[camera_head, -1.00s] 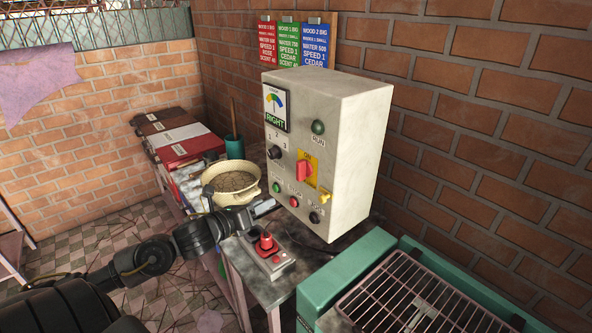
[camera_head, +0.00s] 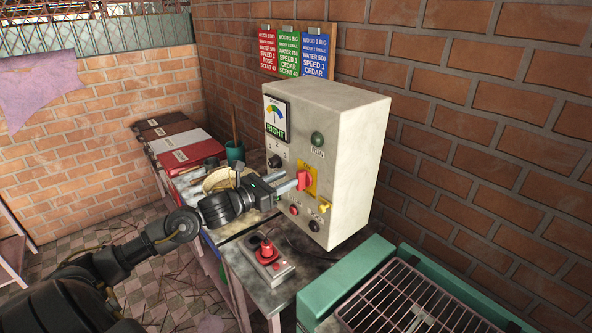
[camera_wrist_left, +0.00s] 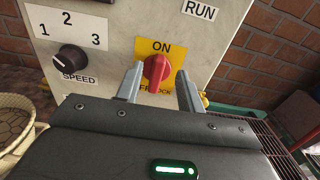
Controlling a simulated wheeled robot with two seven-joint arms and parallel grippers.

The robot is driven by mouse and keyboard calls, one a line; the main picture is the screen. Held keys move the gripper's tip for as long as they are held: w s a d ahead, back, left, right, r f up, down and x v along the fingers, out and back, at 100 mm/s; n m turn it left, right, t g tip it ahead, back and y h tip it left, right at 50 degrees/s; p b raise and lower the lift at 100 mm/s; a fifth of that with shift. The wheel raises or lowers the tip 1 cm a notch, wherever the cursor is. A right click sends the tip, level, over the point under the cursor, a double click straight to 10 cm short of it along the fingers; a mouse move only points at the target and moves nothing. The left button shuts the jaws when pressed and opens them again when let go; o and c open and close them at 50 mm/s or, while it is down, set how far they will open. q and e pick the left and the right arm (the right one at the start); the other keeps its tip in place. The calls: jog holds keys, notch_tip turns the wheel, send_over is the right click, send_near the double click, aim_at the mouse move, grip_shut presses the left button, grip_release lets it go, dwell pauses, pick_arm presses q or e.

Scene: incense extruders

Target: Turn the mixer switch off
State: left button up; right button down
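The mixer switch is a red rotary knob (camera_head: 304,180) on a yellow plate on the front of the grey control box (camera_head: 345,130). In the left wrist view the red knob (camera_wrist_left: 156,70) sits below the word ON, its handle near upright; the lettering below it is partly hidden. My left gripper (camera_head: 297,183) is at the box front by the knob. In the left wrist view its two fingers (camera_wrist_left: 158,86) are spread, one on each side of the knob, with gaps visible; contact cannot be told. My right gripper is not in view.
A black speed dial (camera_wrist_left: 71,58) is left of the switch. A yellow knob (camera_head: 324,207), a red button (camera_head: 294,210) and a black one (camera_head: 314,225) sit below. A cream bowl (camera_head: 218,181) is partly behind my arm.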

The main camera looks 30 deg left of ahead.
aim_at(297, 174)
pick_arm(q)
jog(key=p+x, duration=0.1)
jog(key=x, duration=0.3)
jog(key=shift+r, duration=0.15)
jog(key=shift+w+d, duration=0.1)
jog(key=shift+w, duration=0.25)
grip_shut()
